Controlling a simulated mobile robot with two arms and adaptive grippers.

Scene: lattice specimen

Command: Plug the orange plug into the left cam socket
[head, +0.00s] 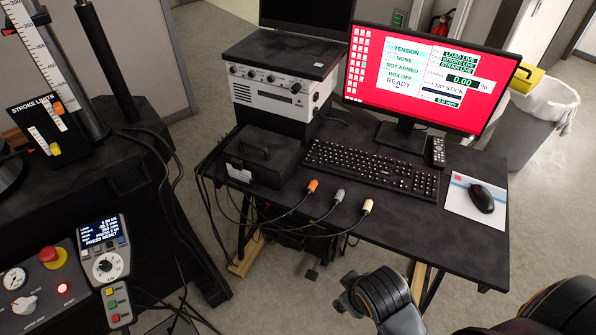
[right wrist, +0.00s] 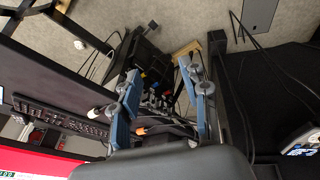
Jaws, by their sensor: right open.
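The orange plug (head: 312,186) lies at the front edge of the black desk, its cable hanging over the edge. A grey plug (head: 339,194) and a cream plug (head: 367,206) lie to its right. The white-fronted box (head: 265,98) on the desk has a row of several round fittings; I cannot tell which is the left cam socket. In the right wrist view my right gripper (right wrist: 160,80) is open, its blue fingers apart and nothing held. An orange tip (right wrist: 140,131), probably the orange plug, shows between the fingers; its depth is unclear. My left gripper is not in view.
A black case (head: 262,158) stands left of the plugs, in front of the box. A keyboard (head: 372,170), monitor (head: 425,70) and mouse (head: 481,198) occupy the right. A test machine panel (head: 100,265) stands at lower left. Loose cables hang below the desk edge.

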